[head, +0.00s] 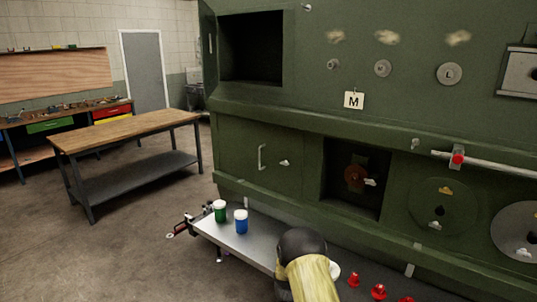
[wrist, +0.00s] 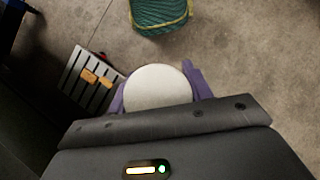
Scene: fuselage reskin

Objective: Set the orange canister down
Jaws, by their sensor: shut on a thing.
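In the wrist view my gripper (wrist: 157,90) has its purple fingers on either side of a round white lid (wrist: 160,87) and is shut on it. I take this to be the top of the orange canister; its body is hidden below the lid, so no orange side shows. Concrete floor shows around and beyond it. In the head view my arm covers the gripper, and a pale round edge (head: 333,270) shows just right of the arm. I cannot tell how high the canister is held.
A green canister (head: 220,211) and a blue canister (head: 241,222) stand on a grey shelf (head: 216,234) by the green panel (head: 258,110). Red knobs (head: 379,291) lie right of my arm. The wrist view shows a slatted grey grate (wrist: 82,80) and a teal basket (wrist: 160,14).

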